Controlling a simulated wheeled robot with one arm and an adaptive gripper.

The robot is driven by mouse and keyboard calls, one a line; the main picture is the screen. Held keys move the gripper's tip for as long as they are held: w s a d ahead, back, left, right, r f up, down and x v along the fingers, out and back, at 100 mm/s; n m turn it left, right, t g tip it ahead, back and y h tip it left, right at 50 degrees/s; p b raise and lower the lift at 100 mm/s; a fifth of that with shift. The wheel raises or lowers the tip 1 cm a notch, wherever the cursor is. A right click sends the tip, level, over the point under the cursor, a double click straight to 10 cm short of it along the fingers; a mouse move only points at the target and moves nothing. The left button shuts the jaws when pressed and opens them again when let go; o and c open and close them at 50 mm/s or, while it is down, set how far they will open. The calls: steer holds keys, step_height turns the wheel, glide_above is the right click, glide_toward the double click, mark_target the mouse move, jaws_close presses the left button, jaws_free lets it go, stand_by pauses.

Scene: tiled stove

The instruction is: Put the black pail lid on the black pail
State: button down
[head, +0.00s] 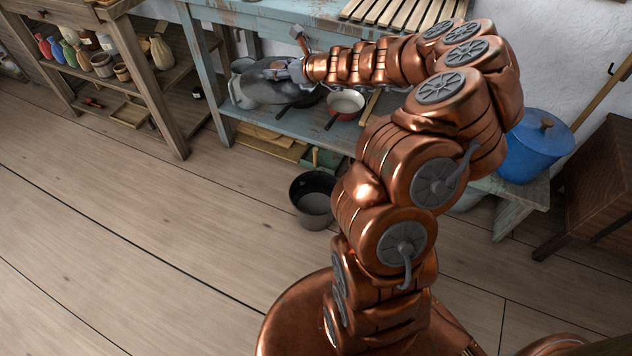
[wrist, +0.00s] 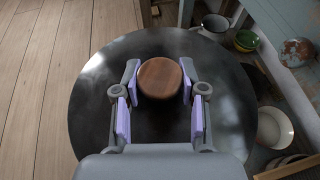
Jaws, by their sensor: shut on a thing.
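The black pail lid (wrist: 95,115) is a round, dark, shiny disc with a brown wooden knob (wrist: 160,80). My gripper (wrist: 160,85) is shut on the knob, one finger on each side.
A lidded blue pot (head: 535,148) is at the right. A wooden shelf with jars (head: 102,65) is at the left. The floor left of the pail is clear.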

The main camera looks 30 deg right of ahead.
steer(key=s+d+f+n+g+y+b, duration=0.1)
steer(key=s+d+f+b, duration=0.2)
steer(key=f, duration=0.8)
steer(key=d+f+n+g+y+b, duration=0.1)
steer(key=d+f+n+y+b, duration=0.3)
steer(key=f, duration=0.7)
steer(key=s+d+f+m+h+b, duration=0.15)
steer(key=f+b, duration=0.35)
steer(key=f, duration=0.5)
steer(key=s+a+f+n+g+y+b, duration=0.2)
steer(key=s+f+n+b, duration=0.1)
steer(key=f, duration=0.8)
steer(key=shift+s+a+g+y+b, duration=0.2)
steer(key=shift+s+g+y+b, duration=0.15)
steer(key=shift+s+b, duration=0.2)
steer(key=shift+s+p, duration=0.1)
steer(key=shift+p, duration=0.25)
step_height(320, 180, down, 6)
steer(key=b, duration=0.1)
steer(key=shift+f, duration=0.2)
steer(key=c, duration=0.6)
jaws_free()
